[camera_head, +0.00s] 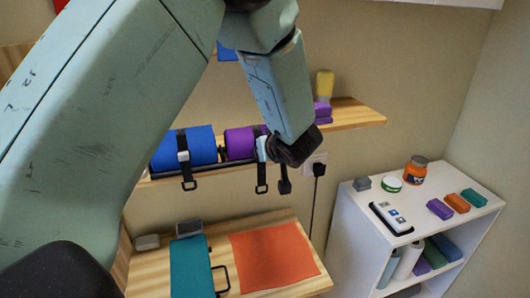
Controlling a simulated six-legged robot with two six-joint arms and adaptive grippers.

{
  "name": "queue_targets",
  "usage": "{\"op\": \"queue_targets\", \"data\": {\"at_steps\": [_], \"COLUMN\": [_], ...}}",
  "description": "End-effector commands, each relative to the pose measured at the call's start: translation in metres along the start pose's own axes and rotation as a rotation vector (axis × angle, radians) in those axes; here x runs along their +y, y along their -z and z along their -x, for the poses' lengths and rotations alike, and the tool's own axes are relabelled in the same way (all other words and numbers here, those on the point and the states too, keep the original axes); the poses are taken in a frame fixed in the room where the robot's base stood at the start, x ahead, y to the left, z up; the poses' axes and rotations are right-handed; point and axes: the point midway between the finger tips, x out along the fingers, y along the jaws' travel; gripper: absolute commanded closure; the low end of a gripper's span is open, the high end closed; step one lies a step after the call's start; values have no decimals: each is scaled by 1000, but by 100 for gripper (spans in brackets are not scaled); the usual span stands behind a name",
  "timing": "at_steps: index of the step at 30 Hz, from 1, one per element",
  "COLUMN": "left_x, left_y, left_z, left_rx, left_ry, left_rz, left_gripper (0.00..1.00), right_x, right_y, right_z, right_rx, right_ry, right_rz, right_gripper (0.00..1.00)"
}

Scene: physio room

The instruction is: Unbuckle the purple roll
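The purple roll (240,143) lies on the upper wooden shelf, right of a blue roll (201,146). A light-blue buckle or clip (262,148) sits at its right part, with a black strap loop (261,187) hanging below the shelf edge. My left arm comes in from the left and bends down from above. Its dark gripper (295,152) is just right of the light-blue clip, hiding the roll's right end. I cannot tell whether it touches the strap, or whether its fingers are open. My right gripper is not in view.
The blue roll has a strap with a grey buckle (183,155). Below, a wooden surface holds a teal folder-like item (190,268) and an orange mat (273,257). A white cabinet (352,222) with small items stands right.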

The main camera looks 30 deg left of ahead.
Motion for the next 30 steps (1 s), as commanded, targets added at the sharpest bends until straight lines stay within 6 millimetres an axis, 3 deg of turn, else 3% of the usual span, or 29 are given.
{"op": "queue_targets", "data": {"at_steps": [30], "left_x": [0], "left_y": [21], "left_z": [8], "left_rx": [-596], "left_ry": [2], "left_rz": [6], "left_gripper": [100], "right_x": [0], "right_y": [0], "right_z": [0], "right_rx": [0], "right_ry": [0], "right_rz": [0], "right_gripper": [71]}}
